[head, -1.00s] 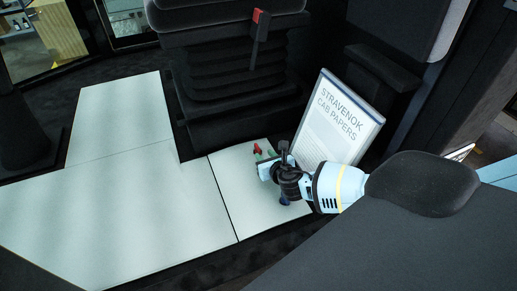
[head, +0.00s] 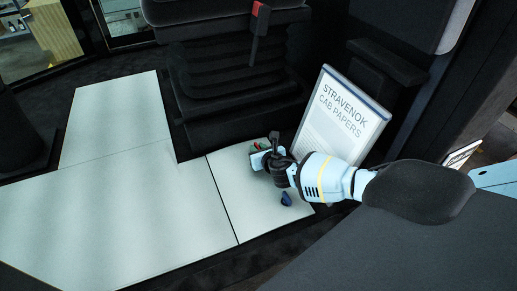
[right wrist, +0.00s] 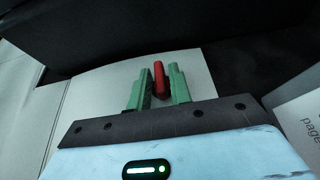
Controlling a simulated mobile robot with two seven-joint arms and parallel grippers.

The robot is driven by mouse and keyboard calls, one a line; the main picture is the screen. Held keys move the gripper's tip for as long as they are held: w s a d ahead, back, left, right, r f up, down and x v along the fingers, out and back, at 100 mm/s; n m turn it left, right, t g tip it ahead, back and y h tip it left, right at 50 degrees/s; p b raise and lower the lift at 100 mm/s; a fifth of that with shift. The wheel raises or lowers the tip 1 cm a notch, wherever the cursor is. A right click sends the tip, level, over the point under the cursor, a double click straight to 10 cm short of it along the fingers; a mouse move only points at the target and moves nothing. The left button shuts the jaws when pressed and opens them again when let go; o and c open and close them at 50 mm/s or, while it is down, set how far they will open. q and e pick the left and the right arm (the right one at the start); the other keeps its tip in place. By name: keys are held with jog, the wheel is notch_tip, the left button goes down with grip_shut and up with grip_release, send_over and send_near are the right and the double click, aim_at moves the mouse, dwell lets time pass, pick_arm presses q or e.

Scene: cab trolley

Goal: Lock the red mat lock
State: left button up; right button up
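The red mat lock (right wrist: 159,80) stands up from the pale floor mat in the right wrist view, between the two green fingers of my right gripper (right wrist: 158,88). The fingers are open, one on each side of it. A gap shows to the left finger; the right finger is very close, and I cannot tell whether it touches. In the head view my right gripper (head: 262,155) is low over the small mat panel (head: 236,190) and hides most of the red lock. My left gripper is not in view.
A blue mat lock (head: 286,199) sits on the same panel, just below my right wrist. The cab papers board (head: 338,115) leans close behind my right arm. The black seat base (head: 235,95) rises behind the panel. Larger mat panels (head: 100,215) lie clear on the left.

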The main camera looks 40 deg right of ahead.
grip_shut()
